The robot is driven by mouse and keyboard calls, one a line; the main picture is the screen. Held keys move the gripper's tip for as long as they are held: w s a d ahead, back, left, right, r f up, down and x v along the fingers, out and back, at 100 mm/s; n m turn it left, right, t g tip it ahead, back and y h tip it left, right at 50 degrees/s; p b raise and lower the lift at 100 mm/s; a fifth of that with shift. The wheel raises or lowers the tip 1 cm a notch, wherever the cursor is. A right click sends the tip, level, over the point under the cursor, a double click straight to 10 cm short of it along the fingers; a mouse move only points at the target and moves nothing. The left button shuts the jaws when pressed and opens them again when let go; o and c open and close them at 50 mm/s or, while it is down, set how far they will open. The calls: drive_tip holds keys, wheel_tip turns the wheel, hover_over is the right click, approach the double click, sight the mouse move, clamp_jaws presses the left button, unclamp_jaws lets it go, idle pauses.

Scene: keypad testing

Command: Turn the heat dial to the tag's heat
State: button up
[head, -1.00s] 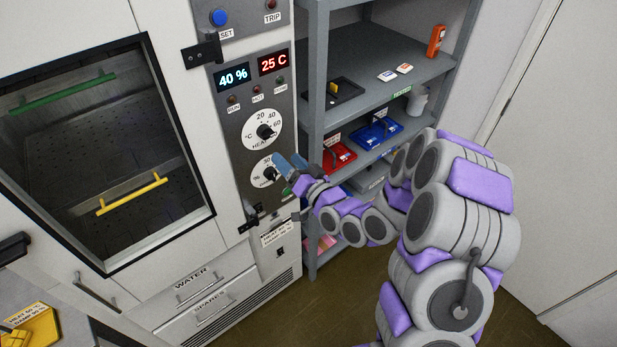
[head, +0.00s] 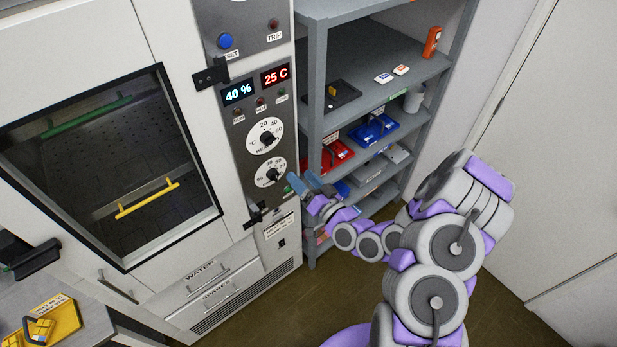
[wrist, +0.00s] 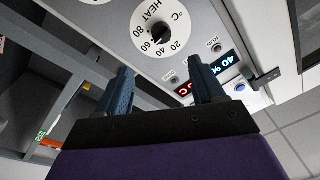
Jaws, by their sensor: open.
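The heat dial (head: 266,138) is a white disc with a black knob, upper of two on the grey panel. It also shows in the wrist view (wrist: 158,32), upside down, beyond my fingertips; its exact setting is hard to read. The red display (head: 275,75) reads 25 C. My gripper (head: 304,183) is open and empty, at the panel's right edge, below and right of the heat dial. Its two blue fingers (wrist: 161,85) are apart, not touching the dial.
The lower dial (head: 271,175) sits just below the heat dial. The blue display (head: 238,92) reads 40 %. A black latch (head: 211,77) juts out at the panel's left. A grey shelf (head: 312,120) with trays stands close on the right.

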drive_tip(key=shift+p+v, duration=0.35)
drive_tip(key=shift+v, duration=0.75)
drive_tip(key=shift+f, duration=0.15)
wheel_tip(320, 180, down, 8)
drive_tip(key=n+g+h+b, duration=0.2)
drive_tip(key=n+g+b, duration=0.3)
drive_tip(key=g, duration=0.2)
drive_tip(key=s+d+f+g+h+b, duration=0.2)
drive_tip(key=s+d+g+h+b, duration=0.2)
drive_tip(key=s+d+h+b, duration=0.45)
drive_tip(key=s+r+m+g+b, duration=0.2)
drive_tip(key=s+r+g+b, duration=0.1)
drive_tip(key=s, duration=1)
drive_tip(key=s+d+r+m+g+b, duration=0.1)
drive_tip(key=s+r+m+g+b, duration=0.2)
drive_tip(key=s, duration=1.1)
drive_tip(key=shift+r+g+b, duration=0.3)
drive_tip(key=shift+r+g, duration=0.1)
drive_tip(key=shift+r, duration=0.1)
